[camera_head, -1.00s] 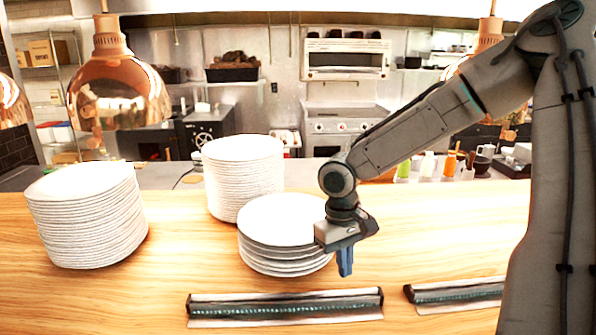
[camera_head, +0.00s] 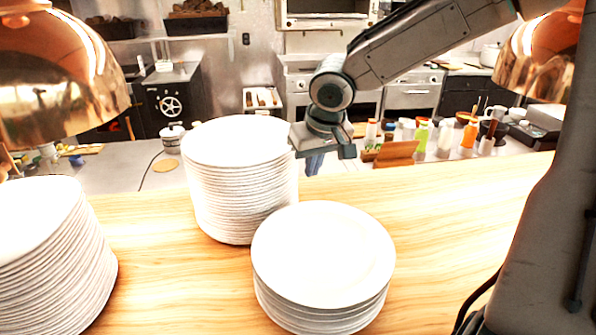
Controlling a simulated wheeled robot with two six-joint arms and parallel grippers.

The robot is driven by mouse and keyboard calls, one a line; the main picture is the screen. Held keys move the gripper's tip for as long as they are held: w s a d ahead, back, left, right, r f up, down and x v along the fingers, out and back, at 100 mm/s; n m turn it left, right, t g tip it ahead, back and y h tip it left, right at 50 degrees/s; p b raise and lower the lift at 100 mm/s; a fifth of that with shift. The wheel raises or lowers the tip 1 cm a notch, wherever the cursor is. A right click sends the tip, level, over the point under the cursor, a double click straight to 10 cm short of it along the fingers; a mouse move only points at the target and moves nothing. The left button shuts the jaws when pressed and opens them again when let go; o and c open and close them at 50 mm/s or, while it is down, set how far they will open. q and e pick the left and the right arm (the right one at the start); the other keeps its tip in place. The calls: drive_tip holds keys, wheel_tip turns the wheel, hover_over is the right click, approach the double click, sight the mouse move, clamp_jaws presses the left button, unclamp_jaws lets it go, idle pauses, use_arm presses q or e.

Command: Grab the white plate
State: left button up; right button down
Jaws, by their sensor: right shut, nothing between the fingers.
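Several white plates stand in three stacks on the wooden counter. The short stack (camera_head: 323,258) is at the front middle, with its top plate lying flat. A taller stack (camera_head: 238,172) stands behind it to the left. Another tall stack (camera_head: 45,262) is at the left edge, partly cut off. My right gripper (camera_head: 314,166) is shut and empty, pointing down. It shows just right of the taller middle stack's upper rim and above and behind the short stack. I cannot tell whether it touches the taller stack. My left gripper is not in view.
Copper heat lamps hang at the upper left (camera_head: 62,72) and upper right (camera_head: 540,62). Bottles and containers (camera_head: 422,134) stand beyond the counter (camera_head: 445,215). The wood right of the short stack is clear.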

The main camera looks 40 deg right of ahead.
drive_tip(key=shift+s+d+f, duration=0.1)
drive_tip(key=shift+s+f, duration=0.1)
drive_tip(key=shift+f, duration=0.4)
drive_tip(key=shift+s+f, duration=0.15)
drive_tip(key=shift+f, duration=0.4)
drive_tip(key=x, duration=0.6)
drive_tip(key=shift+w+f, duration=0.15)
drive_tip(key=shift+w, duration=0.3)
drive_tip(key=shift+w, duration=0.2)
